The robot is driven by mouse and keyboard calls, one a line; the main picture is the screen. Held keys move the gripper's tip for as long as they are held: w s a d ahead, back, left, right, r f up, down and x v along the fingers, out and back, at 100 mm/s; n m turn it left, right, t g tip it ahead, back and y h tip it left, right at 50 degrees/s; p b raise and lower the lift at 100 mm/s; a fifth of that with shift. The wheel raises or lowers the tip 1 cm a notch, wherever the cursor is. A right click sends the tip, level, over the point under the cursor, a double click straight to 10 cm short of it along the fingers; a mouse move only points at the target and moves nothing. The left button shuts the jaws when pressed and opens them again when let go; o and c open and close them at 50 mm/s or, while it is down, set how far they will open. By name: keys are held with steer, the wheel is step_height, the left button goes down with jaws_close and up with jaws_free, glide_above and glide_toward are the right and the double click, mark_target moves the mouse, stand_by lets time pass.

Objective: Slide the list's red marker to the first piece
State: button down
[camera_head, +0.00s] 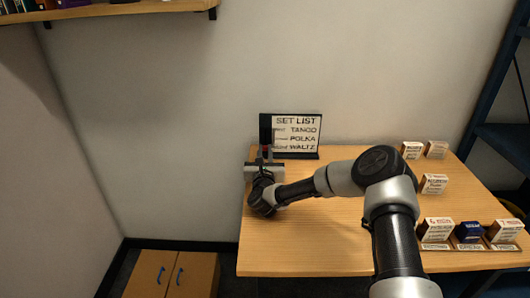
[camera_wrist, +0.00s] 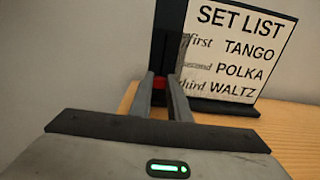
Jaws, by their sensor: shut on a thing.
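The set list board (camera_head: 297,133) stands upright at the back of the wooden table. It reads first TANGO, second POLKA, third WALTZ from top to bottom, and also shows in the wrist view (camera_wrist: 235,45). A dark upright strip runs along its left side (camera_wrist: 167,35). The red marker (camera_wrist: 160,84) sits low on this strip, about level with the WALTZ row. My gripper (camera_wrist: 162,88) is shut on the red marker, with one finger on each side. In the head view my gripper (camera_head: 265,157) is at the board's lower left; the fingers partly hide the marker.
Several small labelled boxes stand at the table's right, such as a white one (camera_head: 434,184) and a blue one (camera_head: 470,231). A low wooden cabinet (camera_head: 172,272) is at the left on the floor. The table's (camera_head: 300,245) front left is clear.

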mark_target(265, 127)
step_height(265, 127, up, 8)
steer(key=shift+f+p, duration=0.1)
steer(key=shift+p, duration=0.55)
steer(key=c, duration=1.7)
jaws_free()
steer(key=shift+o, duration=0.3)
steer(key=shift+s, duration=0.1)
steer(key=s+p, duration=0.2)
steer(key=s, duration=1.5)
